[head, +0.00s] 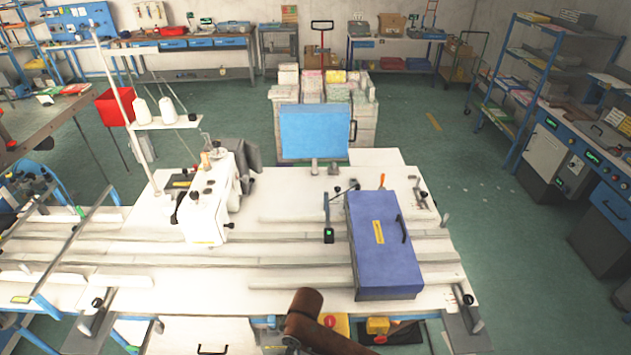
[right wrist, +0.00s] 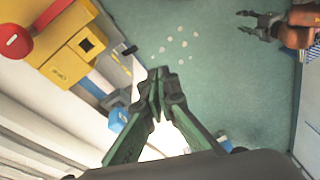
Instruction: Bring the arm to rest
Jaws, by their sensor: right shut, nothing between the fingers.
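In the right wrist view my right gripper (right wrist: 158,90) is shut, with its green fingers meeting at the dark tips and nothing between them. It hangs over the green floor (right wrist: 195,65) beside the front of the sewing table. Another dark gripper, my left gripper (right wrist: 242,22), shows at the upper right of that view on an orange-brown arm. Its fingers look spread and empty. Neither gripper shows in the head view. A brown arm part of mine reaches in at the bottom middle of the head view.
The white sewing table (head: 290,281) carries a white sewing machine (head: 207,205) and a blue box (head: 384,245). A yellow box (right wrist: 82,55) with a red button (right wrist: 15,45) is close left of my right gripper. Shelves (head: 535,70) stand at the right.

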